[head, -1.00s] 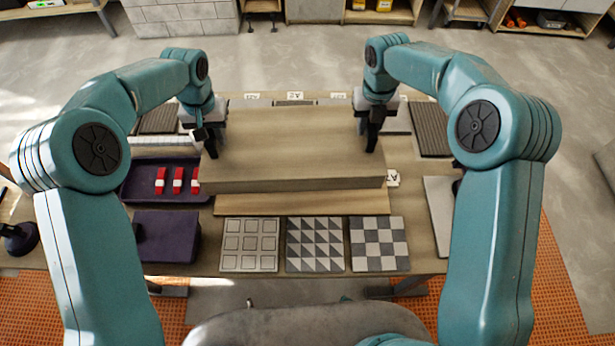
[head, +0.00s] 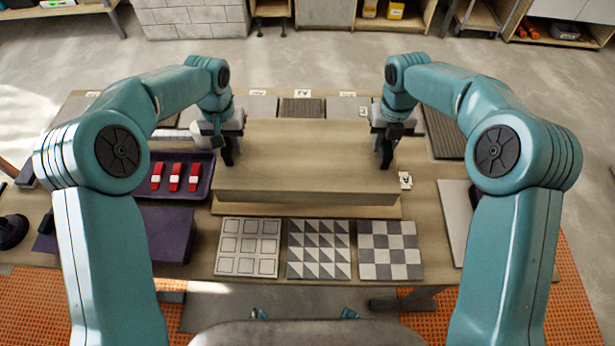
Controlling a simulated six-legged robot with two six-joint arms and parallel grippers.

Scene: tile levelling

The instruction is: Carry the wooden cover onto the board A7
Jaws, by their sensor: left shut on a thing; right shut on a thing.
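The wooden cover (head: 305,155) is a wide, pale box-like piece at the middle of the table, roughly level. My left gripper (head: 228,157) is shut on its left edge and my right gripper (head: 386,160) is shut on its right edge. The wooden board (head: 305,211) lies beneath the cover; only a strip at its front and a little at its sides show. A white tag (head: 405,180), its writing hard to read, stands at the board's right. The cover's sides nearly line up with the board's. I cannot tell whether the cover touches the board.
Three patterned tiles (head: 319,249) lie in front of the board. A purple tray (head: 195,187) with red-and-white pieces and a purple block (head: 165,235) are at left. A dark ribbed panel (head: 443,135) and a pale slab (head: 455,215) are at right. More tagged panels line the back.

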